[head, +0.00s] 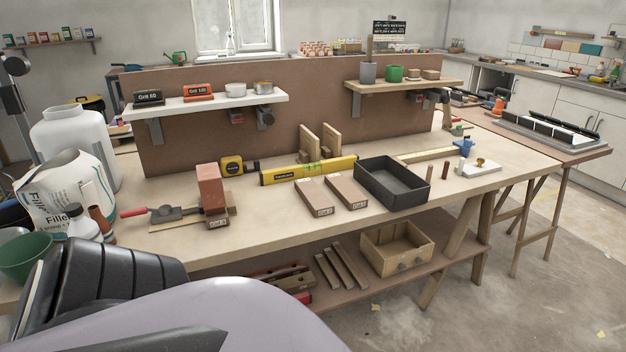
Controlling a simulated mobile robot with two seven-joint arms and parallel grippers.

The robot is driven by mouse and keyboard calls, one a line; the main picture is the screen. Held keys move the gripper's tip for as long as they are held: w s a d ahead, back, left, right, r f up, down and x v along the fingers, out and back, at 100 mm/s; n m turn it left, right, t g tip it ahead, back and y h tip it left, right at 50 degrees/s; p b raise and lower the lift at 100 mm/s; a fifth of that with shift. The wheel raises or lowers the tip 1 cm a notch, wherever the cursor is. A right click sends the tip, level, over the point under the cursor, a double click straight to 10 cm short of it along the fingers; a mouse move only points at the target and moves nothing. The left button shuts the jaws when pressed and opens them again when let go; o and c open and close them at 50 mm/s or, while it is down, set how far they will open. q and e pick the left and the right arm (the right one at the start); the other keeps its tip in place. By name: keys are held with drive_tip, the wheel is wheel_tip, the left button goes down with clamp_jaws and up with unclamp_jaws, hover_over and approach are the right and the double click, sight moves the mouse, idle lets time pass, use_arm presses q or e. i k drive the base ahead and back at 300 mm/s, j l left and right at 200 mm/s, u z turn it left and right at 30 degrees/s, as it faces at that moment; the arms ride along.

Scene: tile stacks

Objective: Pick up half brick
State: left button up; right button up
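A reddish half brick (210,187) stands upright near the front left of the workbench (370,212). Its lower end meets a flat brown block (217,221) with a label on its front end; I cannot tell whether the brick rests on this block or just behind it. No gripper touches the brick. Neither of my grippers shows in the head view. Only dark and pale parts of my own body fill the lower left.
A trowel (175,213) lies left of the brick. A yellow tape measure (232,166) and yellow level (308,170) lie behind. Two labelled blocks (314,196) (346,191) and a black tray (392,194) stand to the right. A filler bag (62,190) stands left.

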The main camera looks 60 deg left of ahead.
sight(210, 186)
drive_tip(key=j+u, duration=0.15)
drive_tip(key=u, duration=1.55)
drive_tip(key=k+j, duration=0.05)
